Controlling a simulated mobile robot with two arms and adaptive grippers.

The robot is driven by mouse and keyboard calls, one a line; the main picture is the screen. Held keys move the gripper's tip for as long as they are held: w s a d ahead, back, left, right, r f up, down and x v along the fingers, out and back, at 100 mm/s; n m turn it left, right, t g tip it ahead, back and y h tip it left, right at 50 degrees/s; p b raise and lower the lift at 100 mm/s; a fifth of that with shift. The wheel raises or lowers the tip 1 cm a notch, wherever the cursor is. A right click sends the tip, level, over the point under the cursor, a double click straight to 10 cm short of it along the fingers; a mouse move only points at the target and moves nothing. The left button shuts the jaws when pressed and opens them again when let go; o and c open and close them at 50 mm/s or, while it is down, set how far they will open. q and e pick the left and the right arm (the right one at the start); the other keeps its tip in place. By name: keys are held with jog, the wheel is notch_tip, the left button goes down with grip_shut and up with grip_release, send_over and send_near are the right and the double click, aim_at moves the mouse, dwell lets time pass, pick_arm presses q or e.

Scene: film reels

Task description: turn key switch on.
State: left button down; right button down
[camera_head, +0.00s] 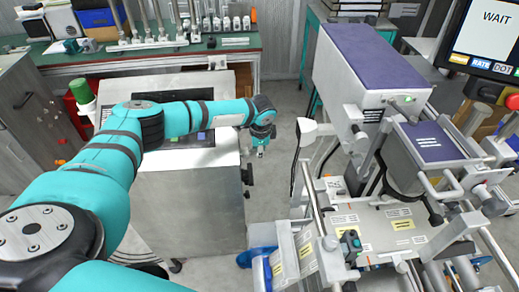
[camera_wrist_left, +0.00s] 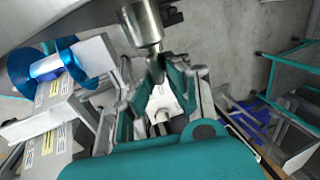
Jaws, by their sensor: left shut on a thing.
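My left arm reaches in from the left over a metal cabinet (camera_head: 190,200). My left gripper (camera_head: 261,147) is at the cabinet's right edge, fingers pointing down. In the left wrist view the gripper's teal-backed fingers (camera_wrist_left: 158,78) close around the dark narrow end below a metal cylinder (camera_wrist_left: 143,24), which looks like the key switch. Its turned position cannot be read. In the head view the switch is hidden or too small to tell. A monitor (camera_head: 487,32) at the top right reads WAIT. My right gripper is in neither view.
A large machine (camera_head: 360,75) with purple tops, rods and rollers fills the right side. A red button (camera_head: 512,102) sits below the monitor. A green bench (camera_head: 140,50) stands at the back. Clear floor (camera_head: 275,190) lies between the cabinet and the machine.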

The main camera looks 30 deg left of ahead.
pick_arm(q)
jog(key=shift+s+d+t+y+p, duration=0.2)
jog(key=shift+t+y+p, duration=0.45)
jog(key=shift+p, duration=0.5)
jog(key=shift+t, duration=0.35)
jog(key=shift+s+d+f+t+y+b, duration=0.15)
jog(key=shift+t+y+b, duration=0.15)
jog(key=shift+t+y, duration=0.5)
jog(key=shift+a+f+t+y+b, duration=0.15)
jog(key=shift+t+y+b, duration=0.15)
jog(key=shift+t+y, duration=0.55)
jog(key=shift+s+d+f+t+y+b, duration=0.15)
jog(key=shift+t+y+b, duration=0.25)
jog(key=shift+t, duration=0.65)
jog(key=shift+w, duration=0.1)
jog(key=c, duration=1.4)
grip_release()
jog(key=shift+r, duration=0.1)
